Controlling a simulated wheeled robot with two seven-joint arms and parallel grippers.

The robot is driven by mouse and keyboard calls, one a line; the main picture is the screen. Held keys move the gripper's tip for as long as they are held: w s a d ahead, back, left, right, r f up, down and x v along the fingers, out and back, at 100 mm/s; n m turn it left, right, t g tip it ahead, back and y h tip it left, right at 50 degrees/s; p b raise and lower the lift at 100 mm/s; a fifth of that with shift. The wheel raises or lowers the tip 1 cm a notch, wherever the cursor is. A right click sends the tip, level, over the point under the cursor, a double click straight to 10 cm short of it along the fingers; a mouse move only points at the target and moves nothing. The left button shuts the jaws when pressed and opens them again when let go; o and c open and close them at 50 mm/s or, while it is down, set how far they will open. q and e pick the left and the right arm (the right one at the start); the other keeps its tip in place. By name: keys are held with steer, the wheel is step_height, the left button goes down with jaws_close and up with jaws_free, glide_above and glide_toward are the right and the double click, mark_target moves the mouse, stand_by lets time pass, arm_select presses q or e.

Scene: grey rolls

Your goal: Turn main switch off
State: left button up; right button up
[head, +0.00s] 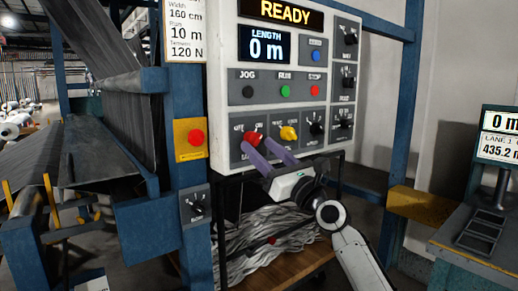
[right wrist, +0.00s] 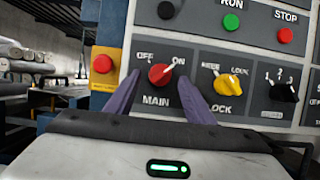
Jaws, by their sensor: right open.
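The main switch (head: 252,138) is a red knob at the lower left of the grey control panel (head: 222,90). In the right wrist view the red knob (right wrist: 158,76) sits above the label MAIN, and its white pointer leans up and right toward ON. My right gripper (head: 258,143) is open, with its two purple fingers reaching up to the panel. In the wrist view the fingertips (right wrist: 159,80) stand left and right of the knob, with gaps visible. I cannot tell how far they are from the panel face. My left gripper is not in view.
A yellow knob (head: 289,133) marked LOCK is close to the right finger, with a black selector (head: 316,128) beyond it. A red button on a yellow plate (head: 196,138) is left of the panel. Tangled grey strands (head: 250,245) lie below.

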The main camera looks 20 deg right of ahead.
steer(key=shift+w+a+r, duration=0.2)
steer(key=shift+w+a, duration=0.05)
steer(key=shift+w, duration=0.45)
